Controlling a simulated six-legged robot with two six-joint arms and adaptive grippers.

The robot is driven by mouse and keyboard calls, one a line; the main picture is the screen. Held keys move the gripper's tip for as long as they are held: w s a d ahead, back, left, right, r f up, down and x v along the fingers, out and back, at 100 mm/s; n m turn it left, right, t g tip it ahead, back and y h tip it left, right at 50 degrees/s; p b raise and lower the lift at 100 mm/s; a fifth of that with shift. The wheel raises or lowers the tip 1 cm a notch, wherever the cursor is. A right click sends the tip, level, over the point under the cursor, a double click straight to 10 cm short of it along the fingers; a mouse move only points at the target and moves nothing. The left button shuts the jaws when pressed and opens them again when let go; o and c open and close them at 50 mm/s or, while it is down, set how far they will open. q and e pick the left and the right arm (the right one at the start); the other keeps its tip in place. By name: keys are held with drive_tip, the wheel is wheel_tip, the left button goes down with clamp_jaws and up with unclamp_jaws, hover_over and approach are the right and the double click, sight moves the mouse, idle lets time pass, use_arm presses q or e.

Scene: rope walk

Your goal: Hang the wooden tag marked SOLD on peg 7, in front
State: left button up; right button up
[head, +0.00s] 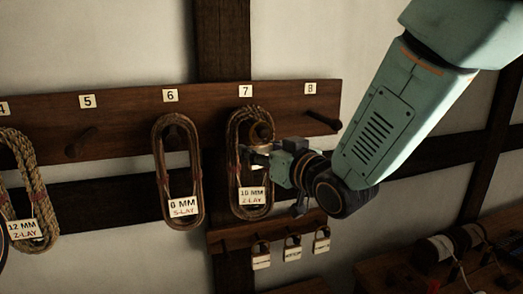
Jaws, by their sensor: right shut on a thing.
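Peg 7 is under the number plate 7 (245,91) on the dark peg board; a rope coil (236,180) with a "10 MM Z-LAY" label hangs there. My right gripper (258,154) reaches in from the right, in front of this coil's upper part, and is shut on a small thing. A small brown piece (262,132) shows just above its fingers; it looks like the wooden tag, but no marking can be read and the fingers partly hide it. I cannot tell whether it touches the peg. My left gripper is out of view.
Coils hang at peg 6 (168,180) and at the far left (28,185). Peg 5 (80,143) and peg 8 (322,119) are bare. A bench with spools (437,249) stands at lower right.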

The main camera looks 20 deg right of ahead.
drive_tip(key=shift+a, duration=0.2)
drive_tip(key=o, duration=0.7)
drive_tip(key=shift+s+a+r, duration=0.15)
drive_tip(key=shift+a, duration=0.05)
drive_tip(key=shift+o, duration=1.4)
drive_tip(key=shift+d, duration=0.5)
drive_tip(key=shift+a, duration=0.1)
